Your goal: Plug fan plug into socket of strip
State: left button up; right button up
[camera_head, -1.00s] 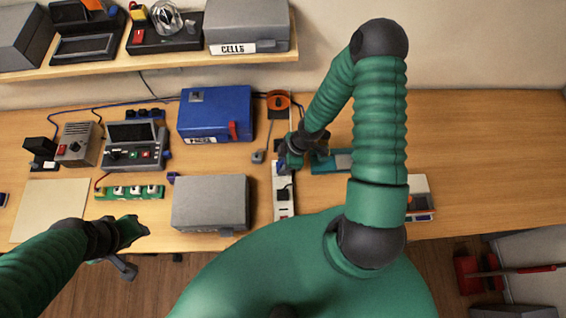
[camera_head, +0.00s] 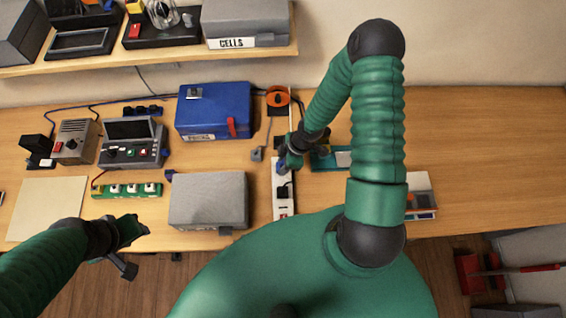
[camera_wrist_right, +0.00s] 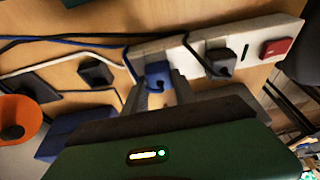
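The white power strip (camera_head: 284,206) lies on the table, and its far end is partly hidden by my right gripper. In the right wrist view, a blue plug (camera_wrist_right: 157,75) sits at one end of the strip (camera_wrist_right: 192,45). My right gripper (camera_wrist_right: 160,95) has a finger on each side of the blue plug; whether they grip it is unclear. A grey plug (camera_head: 257,155) lies loose on the table left of the strip, its cord running toward the orange fan (camera_head: 278,98); I cannot tell which plug is the fan's. My left gripper (camera_head: 130,232) is at the table's front edge, apart from these things.
A black plug (camera_wrist_right: 221,62) sits in the strip, beside a red switch (camera_wrist_right: 275,48). A grey box (camera_head: 208,199) stands left of the strip and a blue box (camera_head: 213,111) behind it. A teal item (camera_head: 325,160) lies just right of the gripper. The table's far right is clear.

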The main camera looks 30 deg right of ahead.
jog(key=o, duration=0.5)
jog(key=shift+c, duration=0.2)
jog(key=p+v, duration=0.3)
jog(key=v, duration=1.3)
jog(key=shift+r, duration=0.35)
jog(key=shift+d, duration=0.15)
jog(key=shift+f, duration=0.1)
